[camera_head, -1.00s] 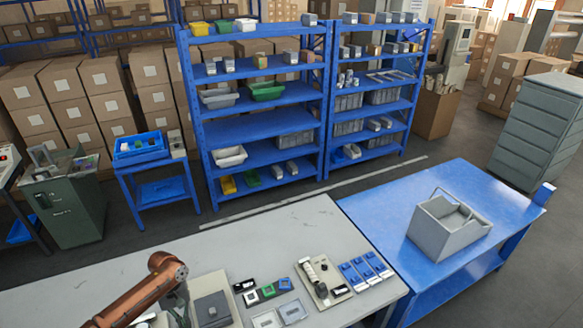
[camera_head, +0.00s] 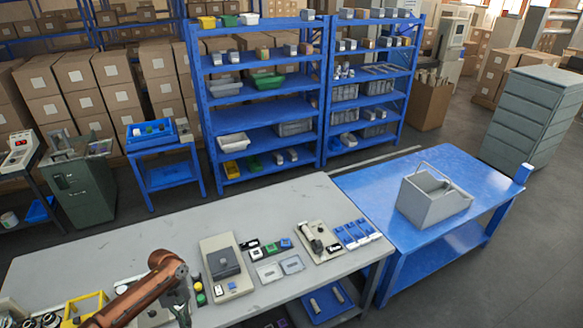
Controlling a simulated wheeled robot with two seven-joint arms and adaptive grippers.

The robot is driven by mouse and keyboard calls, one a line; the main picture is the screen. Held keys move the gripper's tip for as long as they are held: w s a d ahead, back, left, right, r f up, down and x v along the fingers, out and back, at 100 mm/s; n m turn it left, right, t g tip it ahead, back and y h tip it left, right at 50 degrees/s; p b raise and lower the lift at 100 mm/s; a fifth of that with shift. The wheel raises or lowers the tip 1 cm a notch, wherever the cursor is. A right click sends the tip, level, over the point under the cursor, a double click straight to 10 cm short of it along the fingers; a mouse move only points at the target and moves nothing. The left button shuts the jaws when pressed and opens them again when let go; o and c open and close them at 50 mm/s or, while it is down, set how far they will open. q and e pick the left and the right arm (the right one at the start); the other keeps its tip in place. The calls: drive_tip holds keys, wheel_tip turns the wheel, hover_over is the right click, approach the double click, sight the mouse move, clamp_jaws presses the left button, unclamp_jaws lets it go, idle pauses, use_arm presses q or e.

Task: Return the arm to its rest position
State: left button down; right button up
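My copper-coloured arm (camera_head: 145,290) comes in from the bottom left, over the left part of the grey worktable (camera_head: 330,205). It bends at a rounded joint, and a dark, small part of my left gripper (camera_head: 181,304) hangs below that joint near the table's front. Its fingers are too small and hidden to tell open from shut. No held object can be made out. My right arm and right gripper are out of view.
On the worktable are a grey device (camera_head: 226,266), small coloured blocks (camera_head: 269,249), clear trays (camera_head: 280,267), a beige fixture (camera_head: 319,242), blue-topped pieces (camera_head: 356,233) and a yellow frame (camera_head: 86,309). A blue table (camera_head: 480,215) holds a grey bin (camera_head: 433,199). Blue shelves stand behind.

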use_arm(q)
wheel_tip(320, 180, down, 23)
drive_tip(key=a+t+b, duration=0.2)
drive_tip(key=t+b, duration=0.1)
drive_tip(key=b, duration=0.2)
drive_tip(key=s+a+f+t+b, duration=0.1)
drive_tip(key=s+f, duration=0.2)
drive_tip(key=f, duration=0.4)
drive_tip(key=s+a+f+m+b, duration=0.1)
drive_tip(key=s+f+b, duration=0.1)
drive_tip(key=s+f, duration=0.3)
drive_tip(key=s+a+f+t+b, duration=0.1)
drive_tip(key=s+f, duration=0.1)
drive_tip(key=f, duration=0.6)
drive_tip(key=s+f+m+y+b, duration=0.2)
drive_tip(key=s+f+m+b, duration=0.15)
drive_tip(key=s+f, duration=1.35)
drive_tip(key=s+d+f+m+b, duration=0.1)
drive_tip(key=s+d+f, duration=0.1)
drive_tip(key=s, duration=0.7)
drive_tip(key=s+d+f+m+b, duration=0.1)
drive_tip(key=s+d, duration=0.4)
drive_tip(key=s, duration=0.5)
drive_tip(key=shift+f+b, duration=0.5)
drive_tip(key=shift+f, duration=0.15)
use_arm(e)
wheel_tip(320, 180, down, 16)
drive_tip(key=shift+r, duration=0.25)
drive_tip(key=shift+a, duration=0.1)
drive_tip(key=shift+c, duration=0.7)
